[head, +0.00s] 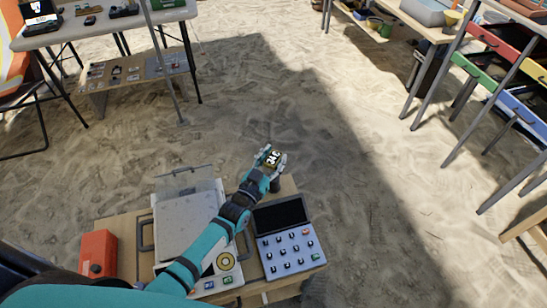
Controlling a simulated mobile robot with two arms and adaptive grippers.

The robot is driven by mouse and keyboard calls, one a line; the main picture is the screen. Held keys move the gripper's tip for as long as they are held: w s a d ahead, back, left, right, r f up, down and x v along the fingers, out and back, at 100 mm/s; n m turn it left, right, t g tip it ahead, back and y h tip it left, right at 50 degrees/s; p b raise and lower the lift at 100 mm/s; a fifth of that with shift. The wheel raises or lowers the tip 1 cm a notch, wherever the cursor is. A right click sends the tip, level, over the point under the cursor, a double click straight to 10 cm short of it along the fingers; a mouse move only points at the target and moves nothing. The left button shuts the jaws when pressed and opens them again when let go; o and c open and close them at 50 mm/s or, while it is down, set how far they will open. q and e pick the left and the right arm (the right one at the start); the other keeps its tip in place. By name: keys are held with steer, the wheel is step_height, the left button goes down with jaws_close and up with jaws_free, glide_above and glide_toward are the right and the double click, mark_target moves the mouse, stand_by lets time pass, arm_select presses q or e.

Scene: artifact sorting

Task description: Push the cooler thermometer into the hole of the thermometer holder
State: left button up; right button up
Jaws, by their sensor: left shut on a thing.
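My left gripper (271,157) is at the far edge of the small wooden table, its arm reaching in from the bottom left. It is shut on a small dark thing with white characters on its face, which looks like the thermometer (272,158). The characters are too small to read surely. A short dark piece (275,185) shows just below the gripper; I cannot tell whether it is part of the holder. I cannot make out the holder's hole. My right gripper is not in view.
On the small wooden table (127,230) stand a white device with a raised clear lid (188,184), a keypad console with a dark screen (288,240) and a red box (98,253). Sand lies beyond. Tables and a rack of coloured bins (497,40) stand farther off.

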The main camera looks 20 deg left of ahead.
arm_select(q)
steer(key=shift+f+b, duration=0.95)
steer(key=shift+f, duration=0.3)
steer(key=o, duration=1.2)
steer(key=shift+f, duration=0.1)
steer(key=shift+o, duration=0.2)
steer(key=s+a, duration=0.1)
steer(key=s, duration=0.6)
steer(key=shift+s+a, duration=0.2)
steer(key=shift+r, duration=0.2)
